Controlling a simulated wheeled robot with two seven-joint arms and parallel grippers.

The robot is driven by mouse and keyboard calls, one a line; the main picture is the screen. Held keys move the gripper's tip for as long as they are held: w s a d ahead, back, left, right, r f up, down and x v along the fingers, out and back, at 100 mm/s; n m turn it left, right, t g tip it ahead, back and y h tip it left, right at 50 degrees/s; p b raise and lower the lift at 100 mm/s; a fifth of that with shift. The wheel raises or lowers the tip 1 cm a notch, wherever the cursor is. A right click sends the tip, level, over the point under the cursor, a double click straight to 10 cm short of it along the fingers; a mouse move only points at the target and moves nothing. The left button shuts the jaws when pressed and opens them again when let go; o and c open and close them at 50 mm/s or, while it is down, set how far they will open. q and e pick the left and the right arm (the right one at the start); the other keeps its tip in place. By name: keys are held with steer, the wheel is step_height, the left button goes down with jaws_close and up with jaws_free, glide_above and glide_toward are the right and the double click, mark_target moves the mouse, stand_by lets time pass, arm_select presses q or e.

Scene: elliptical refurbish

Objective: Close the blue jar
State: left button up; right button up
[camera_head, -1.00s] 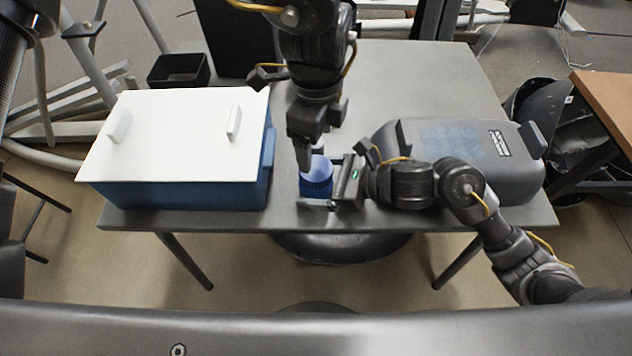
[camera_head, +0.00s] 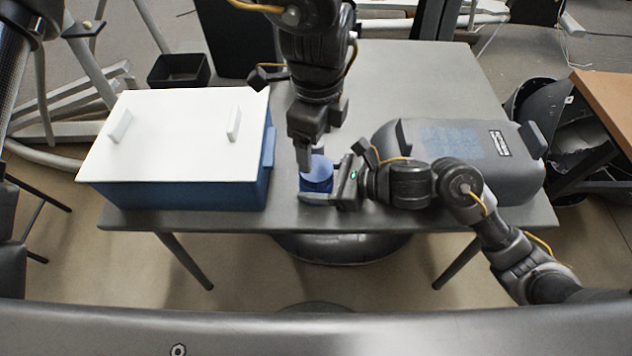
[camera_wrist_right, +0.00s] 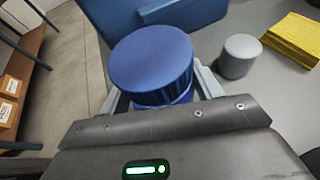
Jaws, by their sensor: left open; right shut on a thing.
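The blue jar (camera_head: 317,178) stands upright near the front edge of the grey table, right of the blue box. In the right wrist view the blue jar (camera_wrist_right: 150,60) has a flat round blue top with a ribbed side below it; I cannot tell how tightly the top is seated. My right gripper (camera_head: 322,190) comes from the right and is shut on the jar's body, one finger on each side. My left gripper (camera_head: 304,165) is open and empty, pointing down, and overlaps the jar's far left edge in the head view. I cannot tell if it touches the jar.
A blue box with a white lid (camera_head: 180,130) stands to the left. A grey rounded case (camera_head: 455,150) is behind my right arm. The right wrist view shows a small grey cylinder (camera_wrist_right: 240,56) and a yellow ribbed stack (camera_wrist_right: 295,38). The far right table area is clear.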

mark_target(316, 168)
stand_by(0.4)
arm_select(q)
steer(key=shift+f, duration=0.15)
steer(key=shift+f, duration=3.9)
steer(key=c, duration=0.9)
steer(key=o, duration=1)
steer(key=shift+r, duration=4.05)
steer(key=shift+c, duration=0.5)
